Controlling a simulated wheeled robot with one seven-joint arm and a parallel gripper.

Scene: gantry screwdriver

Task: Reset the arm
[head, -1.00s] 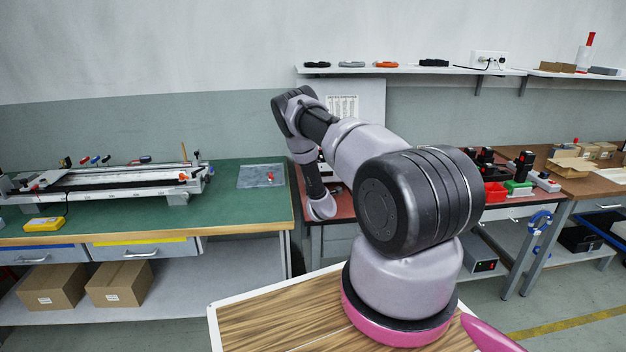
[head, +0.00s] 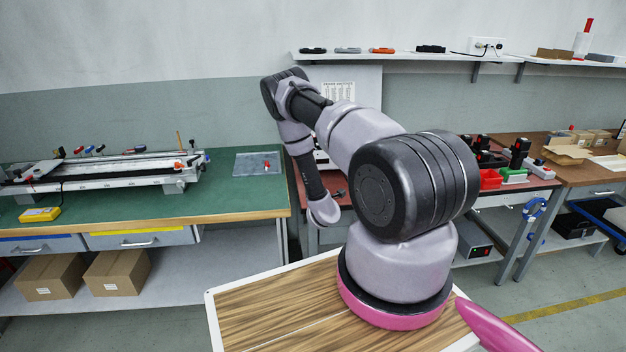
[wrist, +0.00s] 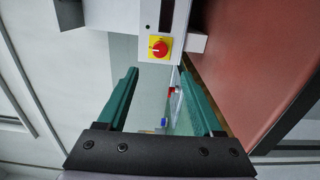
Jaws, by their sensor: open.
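My arm rises from the pink-ringed base in the head view and bends at a dark elbow (head: 285,92). From there the forearm hangs down to the wrist (head: 323,211), in front of the red-topped bench (head: 347,212). The gripper fingers cannot be made out in the head view. In the wrist view my gripper (wrist: 158,76) shows two green fingers spread apart with nothing held between them. Beyond the fingertips is a pale box with a red knob on a yellow plate (wrist: 159,47).
A green-topped bench (head: 120,205) with a long rail device (head: 105,172) stands at left. Red bins (head: 490,179) and black tools sit on the bench at right. A wall shelf (head: 400,57) runs behind. The red surface (wrist: 255,60) fills the wrist view's right side.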

